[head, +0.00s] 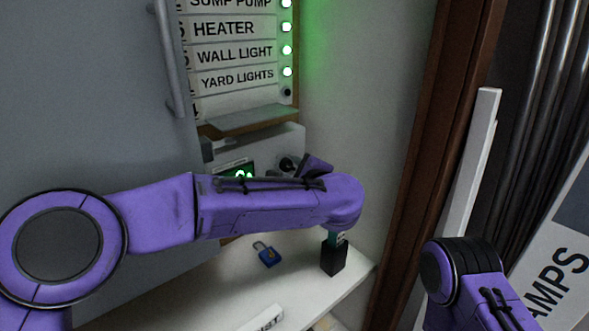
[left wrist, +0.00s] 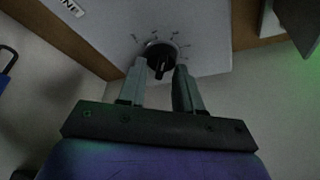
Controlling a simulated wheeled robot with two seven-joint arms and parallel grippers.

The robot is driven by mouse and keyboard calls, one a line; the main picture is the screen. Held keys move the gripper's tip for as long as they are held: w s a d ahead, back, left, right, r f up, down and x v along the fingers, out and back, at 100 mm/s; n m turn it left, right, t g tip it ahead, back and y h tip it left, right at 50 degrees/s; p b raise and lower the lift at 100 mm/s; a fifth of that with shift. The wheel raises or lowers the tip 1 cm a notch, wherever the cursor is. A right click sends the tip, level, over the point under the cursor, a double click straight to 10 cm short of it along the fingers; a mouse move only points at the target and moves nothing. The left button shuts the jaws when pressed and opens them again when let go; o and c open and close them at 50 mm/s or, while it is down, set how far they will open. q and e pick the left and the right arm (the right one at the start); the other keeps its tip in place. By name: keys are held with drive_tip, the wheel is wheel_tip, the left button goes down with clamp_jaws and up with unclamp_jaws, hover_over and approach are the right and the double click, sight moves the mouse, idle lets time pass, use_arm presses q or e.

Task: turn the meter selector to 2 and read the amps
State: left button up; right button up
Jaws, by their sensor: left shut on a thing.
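The meter (head: 290,138) is a pale box below the labelled panel. Its dark display (head: 238,170) glows green, but my left arm covers part of it and I cannot read a figure. In the left wrist view, the black selector knob (left wrist: 161,57) sits on the meter's pale face with small marks around it. I cannot tell which mark it points to. My left gripper (left wrist: 164,72) is shut on the selector knob, one grey finger on each side. In the head view my left arm hides most of this. My right arm shows at lower right, its gripper out of view.
A blue padlock (head: 266,254) and a black holder (head: 334,257) stand on the white shelf (head: 205,292). A labelled panel (head: 235,50) with green lamps is above. A grey door (head: 90,90) is at left, a brown post (head: 425,150) at right.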

use_arm(q)
drive_tip(key=shift+m+g+y+p, duration=0.3)
drive_tip(key=shift+m+g+p, duration=0.25)
drive_tip(key=shift+m, duration=0.35)
drive_tip(key=o, duration=1)
drive_tip(key=b+v, duration=0.1)
drive_tip(key=v, duration=0.9)
drive_tip(key=shift+s+d+r+b, duration=0.1)
drive_tip(key=shift+s+r+b, duration=0.05)
drive_tip(key=shift+s+b, duration=0.2)
drive_tip(key=shift+w, duration=0.1)
